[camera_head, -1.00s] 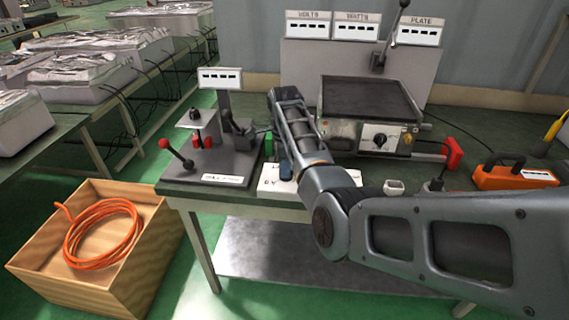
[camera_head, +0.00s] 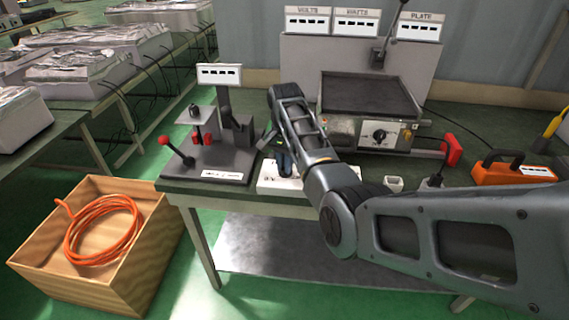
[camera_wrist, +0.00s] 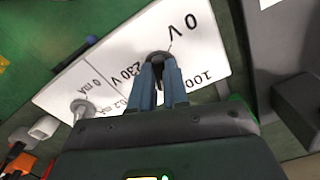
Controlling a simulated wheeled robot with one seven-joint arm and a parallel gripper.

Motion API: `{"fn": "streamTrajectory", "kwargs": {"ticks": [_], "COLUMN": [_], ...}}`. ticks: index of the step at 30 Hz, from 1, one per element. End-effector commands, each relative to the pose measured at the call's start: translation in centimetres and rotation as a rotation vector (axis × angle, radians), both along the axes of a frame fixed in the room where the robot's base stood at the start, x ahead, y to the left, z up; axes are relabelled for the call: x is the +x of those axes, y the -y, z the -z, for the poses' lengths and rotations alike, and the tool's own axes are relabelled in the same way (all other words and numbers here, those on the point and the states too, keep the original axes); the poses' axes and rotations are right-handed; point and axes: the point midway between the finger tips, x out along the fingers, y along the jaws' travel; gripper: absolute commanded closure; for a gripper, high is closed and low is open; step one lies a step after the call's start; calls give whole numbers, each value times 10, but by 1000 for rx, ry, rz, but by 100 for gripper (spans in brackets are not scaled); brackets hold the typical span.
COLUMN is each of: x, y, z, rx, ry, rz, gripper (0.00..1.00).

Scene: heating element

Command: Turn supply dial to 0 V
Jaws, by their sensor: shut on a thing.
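The supply panel (camera_wrist: 207,52) is a white plate marked 0 V, 100 and 230 V, with mA marks at its other end. It also shows on the bench in the head view (camera_head: 268,181). The dark supply dial (camera_wrist: 157,57) sits near the 0 V mark, partly hidden by my fingers. A thin dark line runs from it toward the 0 V mark, but I cannot tell its exact setting. My gripper (camera_wrist: 160,66) has its two blue fingers shut on the dial from either side. In the head view my gripper (camera_head: 284,163) points down over the panel.
A second, pale knob (camera_wrist: 79,107) stands at the mA end of the panel. A grey stand with a red-knobbed lever (camera_head: 165,141) is left of my gripper. The plate heater box (camera_head: 379,135) is behind right, and an orange case (camera_head: 510,170) lies at the far right.

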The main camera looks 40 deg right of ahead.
Motion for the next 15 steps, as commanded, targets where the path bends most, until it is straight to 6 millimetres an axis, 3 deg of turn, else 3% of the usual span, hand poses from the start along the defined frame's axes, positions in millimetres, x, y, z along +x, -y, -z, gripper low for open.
{"fn": "streamTrajectory", "kwargs": {"ticks": [15], "x": [-1], "y": [1], "z": [-1], "rx": [-1], "ry": [1], "rz": [-489], "gripper": [100]}}
